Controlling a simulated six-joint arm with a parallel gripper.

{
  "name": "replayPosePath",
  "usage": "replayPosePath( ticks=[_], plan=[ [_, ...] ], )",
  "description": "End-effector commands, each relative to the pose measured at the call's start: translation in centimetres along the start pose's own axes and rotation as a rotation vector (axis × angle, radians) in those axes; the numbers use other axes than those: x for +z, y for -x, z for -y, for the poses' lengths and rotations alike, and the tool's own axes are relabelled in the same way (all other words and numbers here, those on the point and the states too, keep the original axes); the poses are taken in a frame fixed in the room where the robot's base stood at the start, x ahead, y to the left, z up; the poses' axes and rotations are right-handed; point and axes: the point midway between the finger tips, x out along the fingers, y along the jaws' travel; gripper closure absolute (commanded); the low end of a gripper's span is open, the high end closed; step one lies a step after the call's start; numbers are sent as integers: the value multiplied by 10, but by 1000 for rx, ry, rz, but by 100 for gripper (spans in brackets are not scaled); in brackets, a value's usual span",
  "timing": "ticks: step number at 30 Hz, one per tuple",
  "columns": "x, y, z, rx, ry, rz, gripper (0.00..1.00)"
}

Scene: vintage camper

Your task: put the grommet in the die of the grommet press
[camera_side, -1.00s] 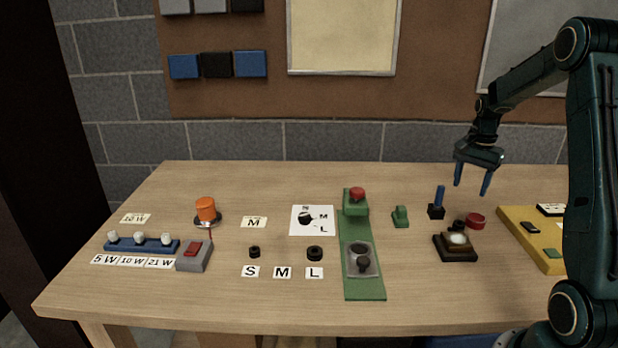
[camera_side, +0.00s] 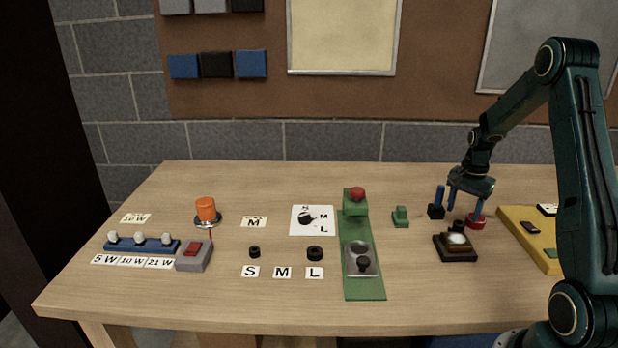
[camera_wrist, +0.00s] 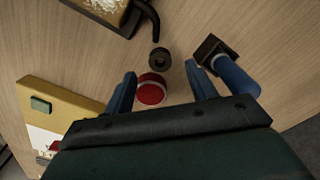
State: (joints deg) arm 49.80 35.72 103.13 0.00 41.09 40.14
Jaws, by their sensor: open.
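A black ring that looks like a grommet (camera_wrist: 160,60) lies on the table in the wrist view, just beyond a red round piece (camera_wrist: 152,88). In the side view a small black shape (camera_side: 458,225) sits beside the red piece (camera_side: 475,222). Other black rings stand by the S card (camera_side: 254,252) and the L card (camera_side: 315,253). The grommet press seems to be the green base (camera_side: 362,291) with a red knob (camera_side: 357,194) and a grey plate bearing a dark round part, perhaps the die (camera_side: 363,264). My gripper (camera_wrist: 160,72) is open, low over the ring and red piece.
A blue post on a black block (camera_wrist: 232,75) stands close by my right finger in the wrist view. A black box with a pale top (camera_side: 456,247) and a yellow board (camera_side: 518,225) are near. A green block (camera_side: 401,216) stands toward the press.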

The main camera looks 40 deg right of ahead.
Motion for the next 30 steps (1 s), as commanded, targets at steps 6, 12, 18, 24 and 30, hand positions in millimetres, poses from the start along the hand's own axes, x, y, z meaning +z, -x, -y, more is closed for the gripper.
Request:
replayPosePath(
  ticks=[6,12,18,24,30],
  plan=[
    [-1,-26,0,3,0,3,44],
    [-1,-40,0,2,1,1,44],
    [-2,-40,0,1,1,0,44],
    [-2,-40,0,2,1,0,44],
    [-2,-40,0,1,1,0,61]
  ],
)
